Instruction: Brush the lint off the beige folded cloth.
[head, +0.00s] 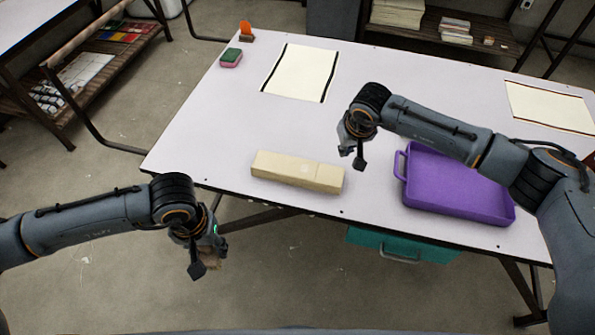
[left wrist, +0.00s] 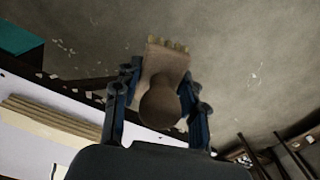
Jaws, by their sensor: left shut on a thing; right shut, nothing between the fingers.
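The beige folded cloth (head: 297,171) lies as a long, thick slab near the table's front edge. Its layered edge shows at the left of the left wrist view (left wrist: 45,118). No lint can be made out on it at this size. My left gripper (head: 207,262) is in front of the table, over the floor, left of and nearer than the cloth. It is shut on a brown brush (left wrist: 160,100) with a rounded handle and pale bristle tufts; the head view mostly hides the brush. My right gripper (head: 355,155) is shut and empty, above the table just right of the cloth.
A purple tray (head: 460,190) stands right of the cloth. Two pale sheets with dark edges (head: 301,73) (head: 550,107) lie further back. A green-and-pink sponge (head: 231,58) and an orange item (head: 246,31) sit at the far left corner. A teal drawer (head: 400,245) is under the table.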

